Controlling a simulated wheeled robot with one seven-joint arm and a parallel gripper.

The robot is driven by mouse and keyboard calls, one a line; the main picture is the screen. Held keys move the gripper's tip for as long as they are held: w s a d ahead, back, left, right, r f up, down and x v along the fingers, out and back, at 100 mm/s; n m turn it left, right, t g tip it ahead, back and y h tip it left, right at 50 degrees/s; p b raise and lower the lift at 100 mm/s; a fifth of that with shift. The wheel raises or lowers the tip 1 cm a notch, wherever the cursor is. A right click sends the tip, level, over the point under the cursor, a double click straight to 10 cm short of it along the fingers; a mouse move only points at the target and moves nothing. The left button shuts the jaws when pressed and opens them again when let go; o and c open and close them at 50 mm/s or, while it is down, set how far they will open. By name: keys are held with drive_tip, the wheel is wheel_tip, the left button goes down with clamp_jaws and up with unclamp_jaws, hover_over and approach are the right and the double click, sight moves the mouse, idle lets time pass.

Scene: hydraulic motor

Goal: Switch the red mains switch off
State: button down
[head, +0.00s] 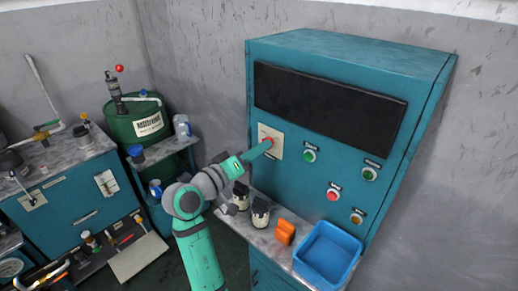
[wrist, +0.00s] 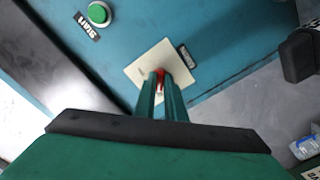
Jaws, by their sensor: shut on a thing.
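The red mains switch (head: 268,141) sits on a cream plate (head: 277,151) at the left of the teal control cabinet's front. In the wrist view the red switch (wrist: 160,77) shows between my fingers, in front of the cream plate (wrist: 146,66). My gripper (head: 264,145) is at the plate, with its fingers (wrist: 161,84) shut on the switch. The fingers hide much of the switch, so its exact turn is hard to tell.
The teal cabinet (head: 315,124) carries a green start button (head: 310,155), another green button (head: 369,174), a red button (head: 333,194) and an orange button (head: 356,218).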

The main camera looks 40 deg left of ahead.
drive_tip(key=shift+f, duration=0.15)
drive_tip(key=c, duration=1.8)
unclamp_jaws()
drive_tip(key=s, duration=0.7)
drive_tip(key=s+a, duration=0.1)
drive_tip(key=s, duration=0.2)
drive_tip(key=shift+s, duration=0.2)
drive_tip(key=shift+d, duration=0.15)
